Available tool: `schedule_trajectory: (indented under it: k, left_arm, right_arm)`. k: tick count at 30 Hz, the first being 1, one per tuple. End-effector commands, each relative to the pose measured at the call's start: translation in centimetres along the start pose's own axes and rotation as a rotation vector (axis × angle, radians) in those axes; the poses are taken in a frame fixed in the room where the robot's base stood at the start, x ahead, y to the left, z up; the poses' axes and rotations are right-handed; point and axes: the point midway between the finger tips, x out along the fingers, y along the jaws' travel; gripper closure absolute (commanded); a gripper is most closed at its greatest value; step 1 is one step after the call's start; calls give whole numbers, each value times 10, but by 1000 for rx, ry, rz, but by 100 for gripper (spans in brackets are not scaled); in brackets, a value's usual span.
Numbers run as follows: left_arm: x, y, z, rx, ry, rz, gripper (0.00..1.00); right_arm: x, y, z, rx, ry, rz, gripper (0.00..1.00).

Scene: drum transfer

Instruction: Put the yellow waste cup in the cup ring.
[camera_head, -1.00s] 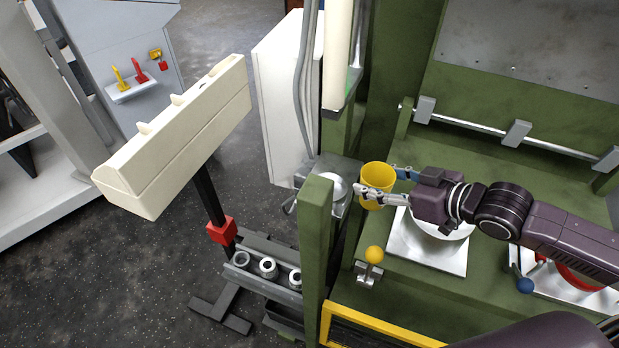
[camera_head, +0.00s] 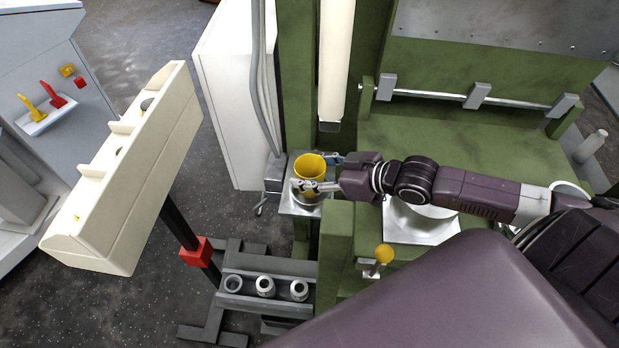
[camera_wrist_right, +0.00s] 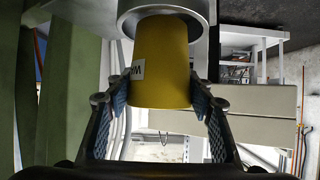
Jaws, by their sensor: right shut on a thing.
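The yellow waste cup (camera_head: 309,171) is upright in my right gripper (camera_head: 318,173), which is shut on it from the right side. The cup also shows in the right wrist view (camera_wrist_right: 160,72), with part of a white label, between the two textured fingers (camera_wrist_right: 158,102). The grey metal cup ring (camera_head: 309,204) sits on a bracket left of the green machine. The cup is over the ring, and in the wrist view its far end overlaps the ring's opening (camera_wrist_right: 165,12). I cannot tell how deep it sits. My left gripper is not in view.
A green post (camera_head: 337,245) and a yellow ball knob (camera_head: 384,253) stand near the ring, below my right arm. A cream tray (camera_head: 125,170) on a stand is at the left. A white cabinet (camera_head: 230,100) is behind.

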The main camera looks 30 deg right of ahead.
Motion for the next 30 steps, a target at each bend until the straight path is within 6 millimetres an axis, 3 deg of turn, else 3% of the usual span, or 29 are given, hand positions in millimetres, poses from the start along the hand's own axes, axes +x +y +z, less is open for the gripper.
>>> schedule_trajectory:
  k: [7, 15, 16, 21, 30]
  left_arm:
    - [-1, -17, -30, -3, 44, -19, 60]
    - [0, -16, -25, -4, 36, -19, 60]
    - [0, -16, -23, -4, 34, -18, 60]
    - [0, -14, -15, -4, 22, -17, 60]
    - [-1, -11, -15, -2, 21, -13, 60]
  right_arm:
    - [14, 0, 25, 0, 1, 0, 65]
    - [15, 0, 27, 0, 0, 0, 65]
    - [15, 0, 28, 0, 0, 0, 50]
    - [15, 0, 27, 0, 0, 0, 34]
    - [14, 0, 25, 0, 0, -1, 34]
